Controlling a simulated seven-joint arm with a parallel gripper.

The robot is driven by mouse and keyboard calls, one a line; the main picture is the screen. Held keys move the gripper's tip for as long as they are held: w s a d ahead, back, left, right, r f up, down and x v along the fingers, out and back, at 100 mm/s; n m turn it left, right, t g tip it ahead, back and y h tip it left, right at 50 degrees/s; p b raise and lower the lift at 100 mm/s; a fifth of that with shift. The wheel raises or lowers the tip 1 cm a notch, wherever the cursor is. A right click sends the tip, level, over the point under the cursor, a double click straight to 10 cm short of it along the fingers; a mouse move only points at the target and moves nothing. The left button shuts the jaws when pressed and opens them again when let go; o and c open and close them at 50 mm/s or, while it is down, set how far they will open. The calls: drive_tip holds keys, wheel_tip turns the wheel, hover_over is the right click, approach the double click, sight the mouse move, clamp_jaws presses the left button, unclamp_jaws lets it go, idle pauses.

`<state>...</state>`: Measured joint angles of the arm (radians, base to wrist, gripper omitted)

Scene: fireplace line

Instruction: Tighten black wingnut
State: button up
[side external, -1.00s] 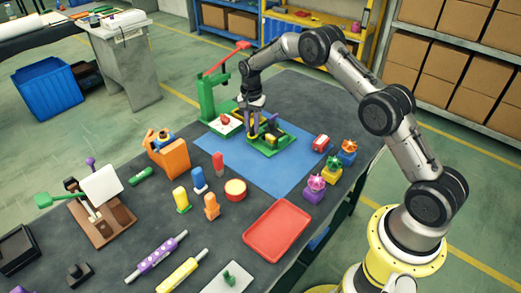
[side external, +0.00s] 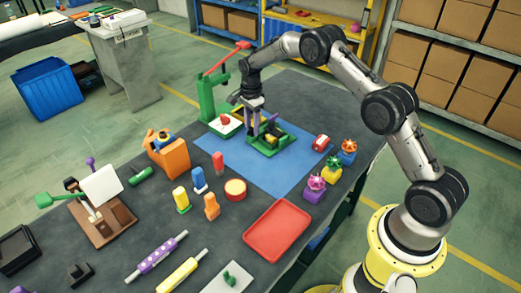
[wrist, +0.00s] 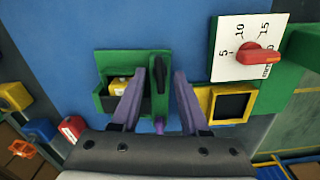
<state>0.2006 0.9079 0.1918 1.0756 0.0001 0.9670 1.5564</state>
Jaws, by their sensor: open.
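The black wingnut (wrist: 160,86) stands on a green fixture (wrist: 137,57), seen in the wrist view as a slim dark piece. My gripper (wrist: 169,74) has two purple fingers, spread open, one on each side of the wingnut in that view. I cannot tell whether either finger touches it. A yellow block (wrist: 124,86) sits in a dark compartment of the fixture, partly hidden by the left finger. In the side external view my gripper (side external: 262,134) is low over the green fixture (side external: 284,143); the wingnut is not clear there.
A green press with a red lever (side external: 226,58) stands close behind the gripper. A white dial plate with a red pointer (wrist: 258,54) is to the right in the wrist view. Colored blocks with knobs (side external: 331,172) stand to the right. The blue mat (side external: 268,180) has bare room in front.

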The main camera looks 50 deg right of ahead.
drive_tip(key=shift+r, duration=2.75)
drive_tip(key=shift+r, duration=0.1)
